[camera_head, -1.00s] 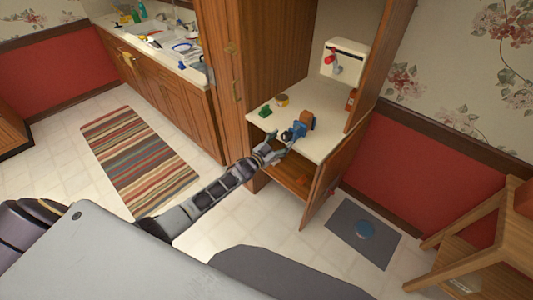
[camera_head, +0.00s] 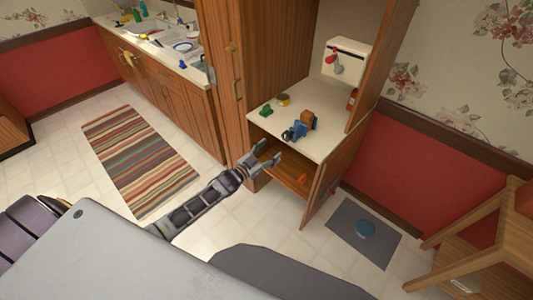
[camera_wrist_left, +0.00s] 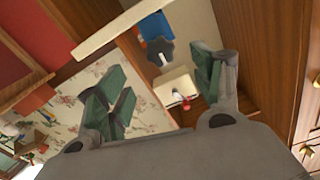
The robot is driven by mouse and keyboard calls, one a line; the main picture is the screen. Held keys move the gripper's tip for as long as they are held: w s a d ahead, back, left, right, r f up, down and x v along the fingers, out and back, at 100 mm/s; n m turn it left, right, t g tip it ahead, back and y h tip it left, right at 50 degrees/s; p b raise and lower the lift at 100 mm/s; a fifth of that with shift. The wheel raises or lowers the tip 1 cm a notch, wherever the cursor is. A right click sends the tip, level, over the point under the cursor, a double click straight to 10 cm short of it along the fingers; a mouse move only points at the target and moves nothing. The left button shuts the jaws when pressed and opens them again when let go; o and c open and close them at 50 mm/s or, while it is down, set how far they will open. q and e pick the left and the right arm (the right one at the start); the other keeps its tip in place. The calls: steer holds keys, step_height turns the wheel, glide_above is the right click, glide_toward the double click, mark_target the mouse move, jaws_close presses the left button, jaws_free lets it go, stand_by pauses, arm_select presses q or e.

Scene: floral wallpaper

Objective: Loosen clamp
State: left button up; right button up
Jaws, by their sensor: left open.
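A blue clamp (camera_head: 294,131) sits near the front edge of the cabinet's white shelf, with a brown block (camera_head: 308,117) at its back end. In the left wrist view the blue clamp (camera_wrist_left: 154,27) shows near the top, with its dark knob (camera_wrist_left: 160,53) facing the camera. My left gripper (camera_head: 270,153) is open and empty, in front of and below the shelf edge, apart from the clamp. In the wrist view its green-padded fingers (camera_wrist_left: 160,84) are spread wide with nothing between them. My right gripper is not in view.
The white shelf (camera_head: 330,143) also holds a green item (camera_head: 265,111), a yellow roll (camera_head: 283,100) and a white box with a red handle (camera_head: 345,60). A striped rug (camera_head: 137,155) lies on the floor at left.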

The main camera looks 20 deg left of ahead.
arm_select(q)
steer(key=shift+s+a, duration=0.2)
steer(key=shift+s, duration=0.35)
